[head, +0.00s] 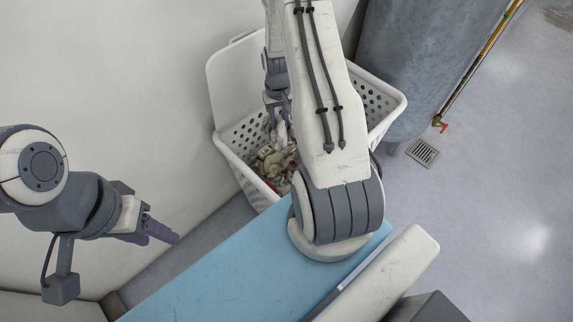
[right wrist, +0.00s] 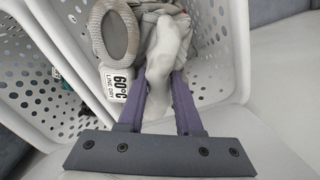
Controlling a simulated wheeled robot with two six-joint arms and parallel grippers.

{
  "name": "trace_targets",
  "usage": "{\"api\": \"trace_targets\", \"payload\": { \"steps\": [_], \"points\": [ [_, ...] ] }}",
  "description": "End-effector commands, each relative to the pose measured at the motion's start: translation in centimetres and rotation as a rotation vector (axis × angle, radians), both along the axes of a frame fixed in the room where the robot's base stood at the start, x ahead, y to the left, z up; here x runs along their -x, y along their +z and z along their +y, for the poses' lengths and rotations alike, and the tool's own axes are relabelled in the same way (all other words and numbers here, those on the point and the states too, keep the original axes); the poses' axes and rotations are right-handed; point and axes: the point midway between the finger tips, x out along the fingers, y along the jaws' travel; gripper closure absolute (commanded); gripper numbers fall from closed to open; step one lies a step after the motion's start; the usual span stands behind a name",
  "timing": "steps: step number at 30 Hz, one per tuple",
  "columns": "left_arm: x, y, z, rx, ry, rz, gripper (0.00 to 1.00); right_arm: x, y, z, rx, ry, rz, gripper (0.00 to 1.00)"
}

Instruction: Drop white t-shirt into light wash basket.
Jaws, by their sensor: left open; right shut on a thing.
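The white t-shirt, seen as a bunched white cloth (right wrist: 165,60) in the right wrist view, is pinched between the purple fingers of my right gripper (right wrist: 160,95). In the head view my right gripper (head: 277,104) hangs inside the mouth of a white perforated basket (head: 385,103), above a pile of crumpled, mostly pale laundry (head: 272,163). Where the held cloth ends and the pile begins is unclear. My right arm covers much of the basket. A tag reading 60°C line dry (right wrist: 117,82) shows beside the cloth. My left gripper (head: 160,233) is open and empty at the left.
A light blue surface (head: 215,270) lies in front of the basket. A grey metal cylinder (head: 425,60) stands behind it at the right, near a floor drain (head: 423,152) and a pipe with a red valve (head: 439,122). The floor at the right is clear.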

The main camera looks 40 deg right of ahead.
Motion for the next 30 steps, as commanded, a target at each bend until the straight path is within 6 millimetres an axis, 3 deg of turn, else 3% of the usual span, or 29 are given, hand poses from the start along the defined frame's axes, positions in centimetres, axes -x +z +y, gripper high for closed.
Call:
{"api": "trace_targets", "payload": {
  "steps": [9,21,22,24,30],
  "points": [
    [0.0,-3.8,0.0,0.000,0.000,0.000,0.50,0.0,-4.3,0.0,0.000,0.000,0.001,1.00],
    [0.0,-4.3,0.0,0.000,0.000,0.000,0.50,0.0,-4.9,0.0,0.000,0.000,0.000,1.00],
    [0.0,-4.3,0.0,0.000,0.000,0.000,0.50,0.0,-4.9,0.0,0.000,0.000,0.000,0.58],
    [0.0,-4.3,0.0,0.000,0.000,0.000,0.50,0.0,-4.9,0.0,0.000,0.000,0.000,0.31],
    [0.0,-4.3,0.0,0.000,0.000,0.000,0.50,0.0,-4.9,0.0,0.000,0.000,0.000,0.31]
  ]
}}
